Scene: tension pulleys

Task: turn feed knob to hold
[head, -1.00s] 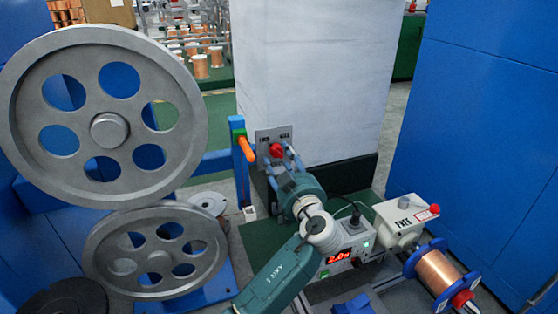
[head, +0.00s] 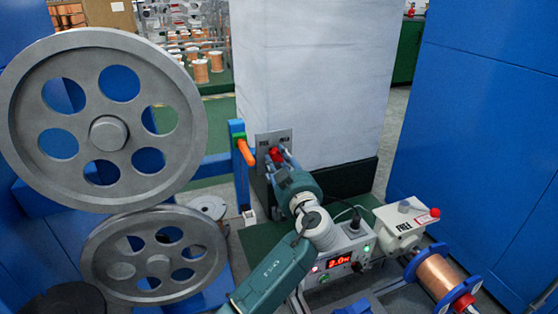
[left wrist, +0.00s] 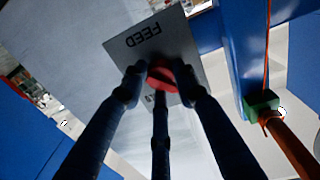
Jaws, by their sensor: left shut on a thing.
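The red feed knob (head: 276,154) sits on a small grey plate (head: 284,137) on the front of the pale column. In the left wrist view the red knob (left wrist: 162,76) is between my finger ends, and the plate (left wrist: 150,42) reads FEED upside down. The other lettering is mostly hidden by the fingers. My left gripper (head: 278,158) reaches up to the plate and is shut on the knob. Its blue-grey fingers hide part of the knob, so its exact pointing is hard to tell. My right gripper is not in view.
An orange handle (head: 245,152) on a blue post stands close left of the plate. Two large grey pulleys (head: 158,263) fill the left. A box with a red display (head: 338,262), a white FREE box (head: 405,228) and a copper spool (head: 440,278) stand at the lower right.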

